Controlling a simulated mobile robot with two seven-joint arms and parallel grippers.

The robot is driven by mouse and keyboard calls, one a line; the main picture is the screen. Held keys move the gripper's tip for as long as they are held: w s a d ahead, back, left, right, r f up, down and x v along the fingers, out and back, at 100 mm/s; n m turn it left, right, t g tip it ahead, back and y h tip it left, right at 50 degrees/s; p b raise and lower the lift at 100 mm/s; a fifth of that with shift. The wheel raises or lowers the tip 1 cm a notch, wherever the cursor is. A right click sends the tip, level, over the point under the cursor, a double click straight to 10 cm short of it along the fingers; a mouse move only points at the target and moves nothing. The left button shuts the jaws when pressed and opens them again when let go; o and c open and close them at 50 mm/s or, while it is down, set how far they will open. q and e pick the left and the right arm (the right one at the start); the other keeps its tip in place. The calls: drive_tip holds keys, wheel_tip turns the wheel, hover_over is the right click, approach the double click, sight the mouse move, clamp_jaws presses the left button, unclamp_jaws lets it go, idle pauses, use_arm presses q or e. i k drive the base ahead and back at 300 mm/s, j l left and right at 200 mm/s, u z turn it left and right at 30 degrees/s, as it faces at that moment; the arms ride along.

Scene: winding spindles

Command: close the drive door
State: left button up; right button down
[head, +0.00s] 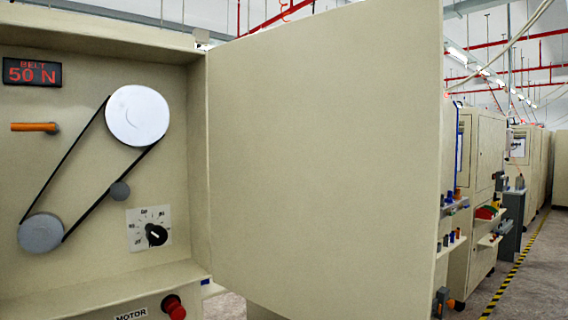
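The drive door (325,160) is a large beige panel in the middle of the head view. It stands open, swung out to the right of the drive compartment (80,185). Its hinge side is at the compartment's right wall, and its free edge is at the right, nearest to me. Neither of my grippers is in view.
An orange-handled lever (34,127), a dial (156,235) and a red "BELT 50 N" display (32,72) are inside the compartment. A red button (173,307) sits below, by a MOTOR label. Other machines (480,190) line the right, beside an aisle with a yellow-black floor stripe (517,265).

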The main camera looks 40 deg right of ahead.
sight(325, 128)
drive_tip(key=l+u, duration=0.75)
drive_tip(key=k+l+u, duration=0.15)
drive_tip(key=l, duration=0.2)
drive_tip(key=k+l+u, duration=0.1)
drive_tip(key=l, duration=0.3)
drive_tip(key=k+l, duration=0.15)
drive_tip(key=l, duration=0.2)
drive_tip(key=k+l, duration=0.1)
drive_tip(key=l, duration=0.25)
drive_tip(key=k+l, duration=0.15)
drive_tip(key=l, duration=0.2)
drive_tip(key=k+l, duration=0.1)
drive_tip(key=l, duration=0.2)
drive_tip(key=u, duration=0.05)
